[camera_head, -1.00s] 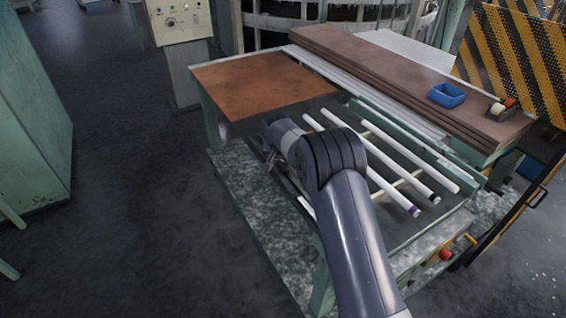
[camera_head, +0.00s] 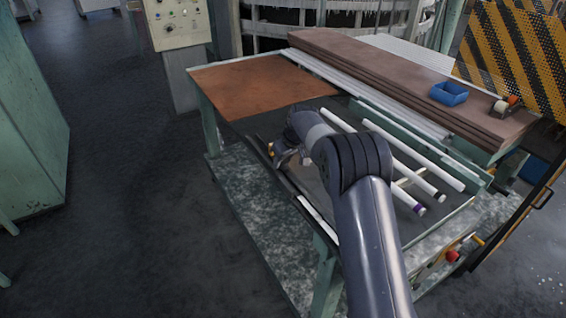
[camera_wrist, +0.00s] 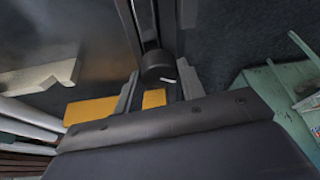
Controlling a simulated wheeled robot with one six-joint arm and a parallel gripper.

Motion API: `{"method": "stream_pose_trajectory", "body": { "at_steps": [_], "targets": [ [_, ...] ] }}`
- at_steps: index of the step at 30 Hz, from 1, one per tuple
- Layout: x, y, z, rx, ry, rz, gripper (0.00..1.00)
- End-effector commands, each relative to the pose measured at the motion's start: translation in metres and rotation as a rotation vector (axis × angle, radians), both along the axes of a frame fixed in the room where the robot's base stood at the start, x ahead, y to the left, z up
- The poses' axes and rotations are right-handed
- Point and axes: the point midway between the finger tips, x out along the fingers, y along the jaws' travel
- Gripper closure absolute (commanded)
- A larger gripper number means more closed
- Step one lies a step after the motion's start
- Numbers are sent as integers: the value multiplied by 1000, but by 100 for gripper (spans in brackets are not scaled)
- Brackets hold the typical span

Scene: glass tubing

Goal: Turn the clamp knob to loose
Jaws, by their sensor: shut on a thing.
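The clamp knob (camera_wrist: 157,64) is a short black cylinder with a small white mark, seen in the wrist view at the end of a dark bar. My gripper (camera_wrist: 158,76) has a finger on each side of it and is shut on it. In the head view my gripper (camera_head: 281,157) is low at the left edge of the green table frame. My wrist hides the knob there, and whether it sits tight or loose cannot be told.
Several white tubes (camera_head: 405,187) lie on the frame right of my arm. A brown board (camera_head: 262,84) lies behind. Floor on the left is clear.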

Motion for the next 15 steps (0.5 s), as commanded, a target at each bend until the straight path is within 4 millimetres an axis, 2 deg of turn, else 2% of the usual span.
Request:
{"method": "stream_pose_trajectory", "body": {
  "at_steps": [15],
  "targets": [
    [3,-1,1,-1,-1,398,85]
  ]
}}
